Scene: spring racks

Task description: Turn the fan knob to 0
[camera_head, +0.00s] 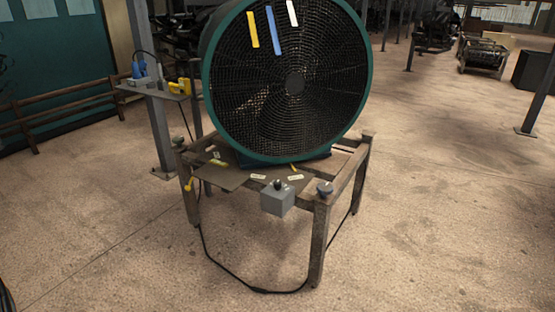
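A large round fan (293,83) with a green rim and dark mesh stands on a wooden frame stand (322,240). A small grey control box (277,203) is fixed at the front of the stand. A dark knob (278,185) sits on top of the box. Its setting and any number marks are too small to read. Small labels (258,177) lie on the stand near the box. Neither of my grippers is in view.
A small side shelf (150,92) on a post holds a yellow tool (181,87) and a blue plug (138,69). A black cable (250,288) loops on the floor before the stand. A wooden rail (70,103) is at left. Floor in front is mostly clear.

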